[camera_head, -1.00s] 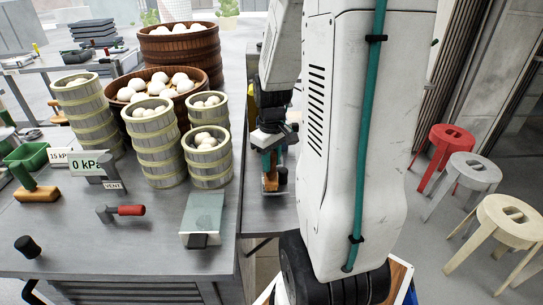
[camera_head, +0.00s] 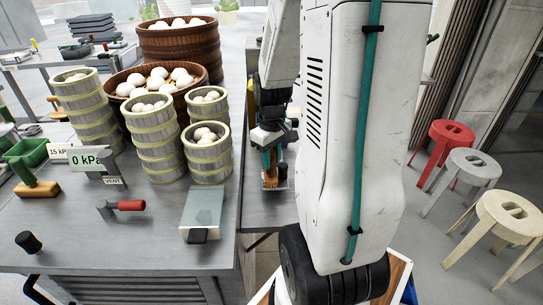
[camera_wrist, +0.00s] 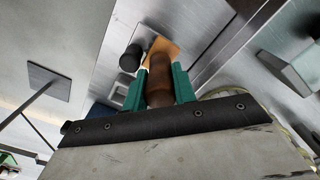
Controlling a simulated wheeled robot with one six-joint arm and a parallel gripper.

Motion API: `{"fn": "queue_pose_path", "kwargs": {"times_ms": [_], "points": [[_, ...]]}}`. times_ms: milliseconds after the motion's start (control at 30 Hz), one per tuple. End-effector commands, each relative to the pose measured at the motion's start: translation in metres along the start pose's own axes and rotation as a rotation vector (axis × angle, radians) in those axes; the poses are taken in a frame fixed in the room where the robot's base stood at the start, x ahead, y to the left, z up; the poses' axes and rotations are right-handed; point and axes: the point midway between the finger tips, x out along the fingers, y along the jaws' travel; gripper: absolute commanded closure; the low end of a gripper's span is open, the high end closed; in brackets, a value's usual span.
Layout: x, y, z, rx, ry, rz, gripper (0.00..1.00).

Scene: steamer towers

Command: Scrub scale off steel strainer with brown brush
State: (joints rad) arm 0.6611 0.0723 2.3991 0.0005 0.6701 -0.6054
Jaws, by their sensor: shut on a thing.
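My gripper (camera_head: 270,160) is low over the narrow steel counter, partly behind my arm. Its teal fingers (camera_wrist: 159,82) are shut on the brown handle of the brown brush (camera_wrist: 158,92). The brush's orange-brown block (camera_head: 270,184) is beyond the fingertips, down at the counter. A black knob (camera_wrist: 131,57) and a pale steel patch are beside the block in the wrist view. I cannot make out the steel strainer or its scale for sure, nor whether the bristles touch anything.
Bamboo steamer towers (camera_head: 155,145) with white buns and a large dark steamer (camera_head: 180,42) stand on the left table. A green-handled brush (camera_head: 38,188), a red-handled tool (camera_head: 128,205) and a glass-topped box (camera_head: 203,208) lie there. Stools (camera_head: 472,170) stand at right.

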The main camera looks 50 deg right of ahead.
Motion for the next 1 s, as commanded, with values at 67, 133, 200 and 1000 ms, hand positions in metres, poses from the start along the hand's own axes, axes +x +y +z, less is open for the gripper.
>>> {"fn": "queue_pose_path", "kwargs": {"times_ms": [67,133,200,1000], "points": [[0.001,0.0,0.0,0.0,0.0,0.0,1.0],[0.002,0.0,0.0,0.0,0.0,0.0,1.0],[0.003,0.0,0.0,0.0,0.001,0.0,1.0],[0.002,0.019,-0.019,0.0,0.001,0.0,1.0]]}}
